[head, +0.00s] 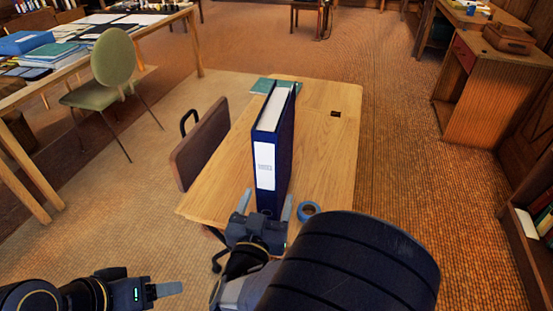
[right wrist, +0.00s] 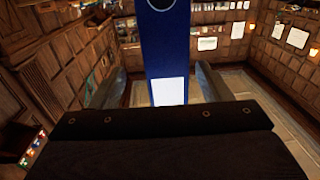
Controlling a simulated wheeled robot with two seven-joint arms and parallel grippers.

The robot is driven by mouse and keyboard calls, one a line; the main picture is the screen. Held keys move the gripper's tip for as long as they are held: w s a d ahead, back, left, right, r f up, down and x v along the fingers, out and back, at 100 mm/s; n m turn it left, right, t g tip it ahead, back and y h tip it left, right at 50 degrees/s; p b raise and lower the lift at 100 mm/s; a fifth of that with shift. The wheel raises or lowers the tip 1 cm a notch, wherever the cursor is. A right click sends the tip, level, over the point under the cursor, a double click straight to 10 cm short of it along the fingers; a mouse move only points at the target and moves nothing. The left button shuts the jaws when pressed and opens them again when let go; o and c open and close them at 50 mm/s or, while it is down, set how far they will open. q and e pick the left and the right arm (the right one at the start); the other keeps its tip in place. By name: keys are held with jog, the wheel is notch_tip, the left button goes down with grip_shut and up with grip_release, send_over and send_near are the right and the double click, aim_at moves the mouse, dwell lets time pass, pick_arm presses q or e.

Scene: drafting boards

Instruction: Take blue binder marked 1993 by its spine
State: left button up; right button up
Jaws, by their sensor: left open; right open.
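A blue binder (head: 284,165) stands upright on the wooden desk (head: 215,173), its spine facing me. The spine has a white label with print too small to read. My right gripper (head: 266,204) is open at the lower part of the spine, one finger on each side. In the right wrist view the blue spine (right wrist: 168,50) lies between the two open fingers (right wrist: 163,88), with a gap on both sides. My left gripper (head: 168,289) is open and empty at the lower left, away from the desk.
A blue tape roll (head: 308,209) lies right of the binder, close to my right gripper. A teal folder (head: 262,86) lies behind the binder. A brown chair (head: 200,143) stands at the desk's left side.

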jog(key=x, duration=0.6)
jog(key=shift+w+a+b, duration=0.15)
jog(key=shift+a+b, duration=0.2)
jog(key=shift+a, duration=0.05)
jog(key=c, duration=1.3)
jog(key=shift+c, duration=1)
jog(key=shift+r, duration=0.1)
